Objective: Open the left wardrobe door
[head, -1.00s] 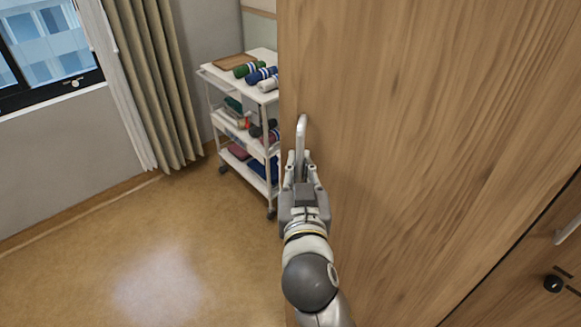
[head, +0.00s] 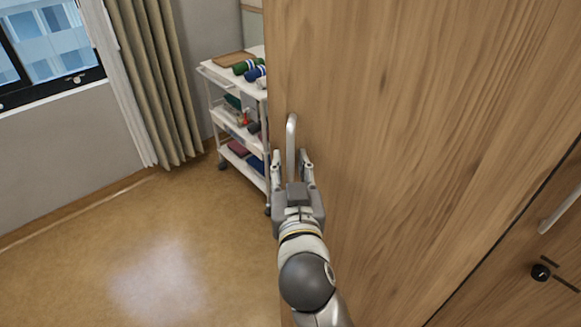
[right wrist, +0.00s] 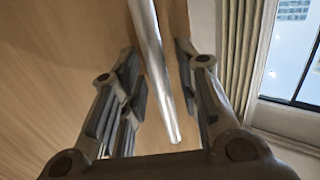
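The wardrobe door (head: 400,120) is a large wood-grain panel filling the right of the head view. A silver bar handle (head: 291,130) stands near its left edge. My right gripper (head: 291,160) is at the lower part of this handle, one finger on each side. In the right wrist view the handle (right wrist: 160,75) runs between the spread fingers, with a visible gap on each side. The fingers are open and do not grip it. How far the door stands open cannot be told. My left gripper is not in view.
A white trolley (head: 215,70) with rolled towels and supplies stands behind the door's left edge. A curtain (head: 160,80) and window are at the left. The floor (head: 150,250) is clear.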

